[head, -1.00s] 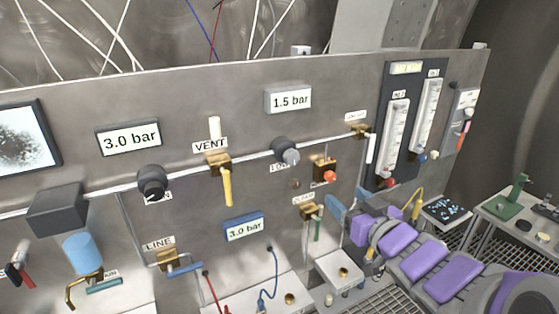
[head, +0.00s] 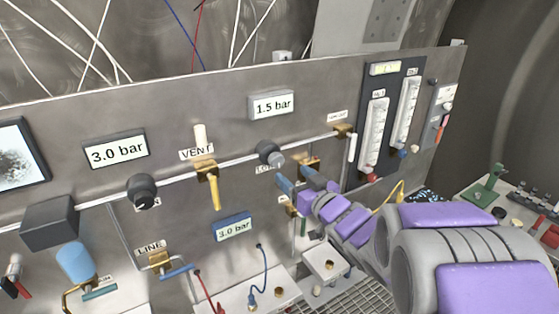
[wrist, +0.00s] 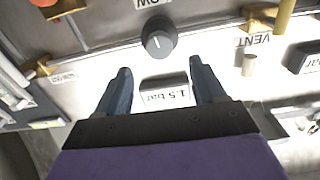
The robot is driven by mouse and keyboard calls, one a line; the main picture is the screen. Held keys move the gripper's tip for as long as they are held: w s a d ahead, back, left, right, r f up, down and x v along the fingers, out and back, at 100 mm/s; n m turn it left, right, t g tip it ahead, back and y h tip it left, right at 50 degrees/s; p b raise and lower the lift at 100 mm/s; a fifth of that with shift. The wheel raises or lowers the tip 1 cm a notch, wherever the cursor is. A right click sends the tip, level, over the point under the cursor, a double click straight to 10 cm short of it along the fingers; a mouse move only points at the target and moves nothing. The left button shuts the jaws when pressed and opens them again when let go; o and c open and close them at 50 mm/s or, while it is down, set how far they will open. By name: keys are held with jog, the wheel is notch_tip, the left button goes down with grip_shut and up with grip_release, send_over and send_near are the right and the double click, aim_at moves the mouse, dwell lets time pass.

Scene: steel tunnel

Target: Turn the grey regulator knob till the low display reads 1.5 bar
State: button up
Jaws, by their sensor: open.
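The grey regulator knob (head: 270,154) sits on the pipe across the panel, above a partly covered label. In the wrist view the knob (wrist: 158,40) has a pale pointer mark and a LOW label beside it. The display above it (head: 272,104) reads 1.5 bar; it shows upside down in the wrist view (wrist: 167,92). My gripper (head: 293,185) is open and empty, just below and right of the knob. In the wrist view its fingertips (wrist: 160,66) lie apart on either side of the line to the knob, short of it.
A black knob (head: 142,191) and a 3.0 bar display (head: 117,151) are at left. The yellow-handled VENT valve (head: 207,172) stands left of the grey knob. A blue-framed display (head: 233,229) reads 3.0 bar. Brass valve parts (head: 310,166) sit close to my gripper.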

aim_at(278, 162)
jog(key=x, duration=0.8)
jog(key=shift+c, duration=0.3)
jog(key=c, duration=1)
jog(key=shift+r+m+p, duration=0.1)
jog(key=shift+m+p, duration=0.5)
jog(key=shift+p, duration=0.4)
jog(key=o, duration=1.1)
jog(key=shift+c, duration=0.2)
jog(key=shift+s, duration=0.1)
